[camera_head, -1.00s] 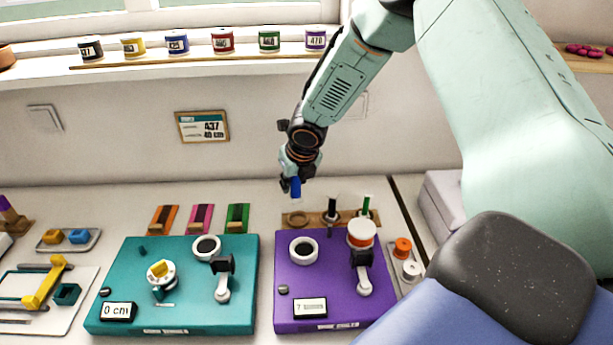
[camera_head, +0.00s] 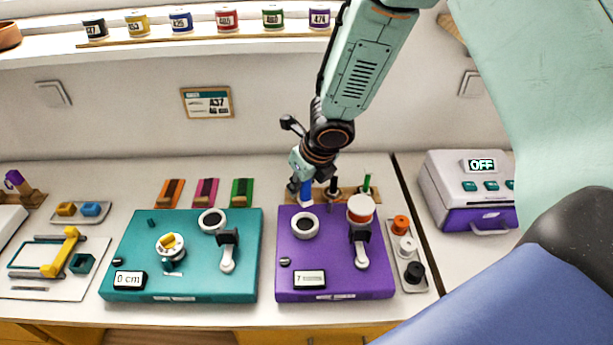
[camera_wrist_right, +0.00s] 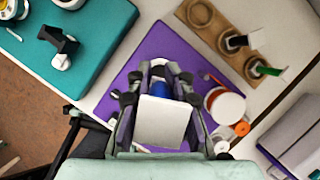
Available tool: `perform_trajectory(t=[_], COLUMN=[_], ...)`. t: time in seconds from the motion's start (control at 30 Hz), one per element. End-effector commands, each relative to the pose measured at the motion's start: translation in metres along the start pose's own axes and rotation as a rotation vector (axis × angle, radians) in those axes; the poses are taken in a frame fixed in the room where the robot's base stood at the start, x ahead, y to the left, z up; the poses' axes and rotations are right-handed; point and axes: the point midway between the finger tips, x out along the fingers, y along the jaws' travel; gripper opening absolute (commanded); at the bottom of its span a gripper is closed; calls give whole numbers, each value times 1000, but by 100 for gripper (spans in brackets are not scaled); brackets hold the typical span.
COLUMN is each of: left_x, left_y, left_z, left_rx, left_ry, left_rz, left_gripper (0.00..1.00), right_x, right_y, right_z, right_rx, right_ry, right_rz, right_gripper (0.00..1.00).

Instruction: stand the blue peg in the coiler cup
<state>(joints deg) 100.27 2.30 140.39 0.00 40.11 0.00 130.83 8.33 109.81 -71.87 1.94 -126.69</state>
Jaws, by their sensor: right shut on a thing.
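My right gripper (camera_head: 303,182) is shut on the blue peg (camera_head: 307,193), which points down, close to upright. The peg also shows as a blue patch between the fingers in the right wrist view (camera_wrist_right: 160,91). In the head view the peg's lower end appears just behind the white ring-shaped cup (camera_head: 293,228) on the purple board (camera_head: 325,252); I cannot tell its height above the board. A similar white ring (camera_head: 201,222) sits on the teal board (camera_head: 200,272). My left gripper is not in view.
A wooden peg rack (camera_head: 347,193) behind the purple board holds a black peg (camera_head: 333,184) and a green peg (camera_head: 367,183). A white and orange spool (camera_head: 361,210) and a crank (camera_head: 361,254) stand right of the cup. A grey and purple box (camera_head: 455,190) is farther right.

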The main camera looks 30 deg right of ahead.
Motion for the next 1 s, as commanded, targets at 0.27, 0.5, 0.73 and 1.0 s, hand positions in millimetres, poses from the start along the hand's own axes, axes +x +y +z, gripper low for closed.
perform_trajectory(t=[0.27,0.5,0.73,1.0], left_x=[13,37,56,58], left_y=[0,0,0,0], left_z=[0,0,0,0], left_rx=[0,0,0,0], left_ry=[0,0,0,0], left_rz=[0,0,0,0], left_gripper=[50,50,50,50], right_x=[13,35,53,54], right_y=[2,2,0,0], right_z=[-4,-14,-22,-22], right_rx=[-7,-5,-2,-1], right_ry=[1,1,1,0], right_rz=[2,2,1,0], right_gripper=[0,0,0,0])
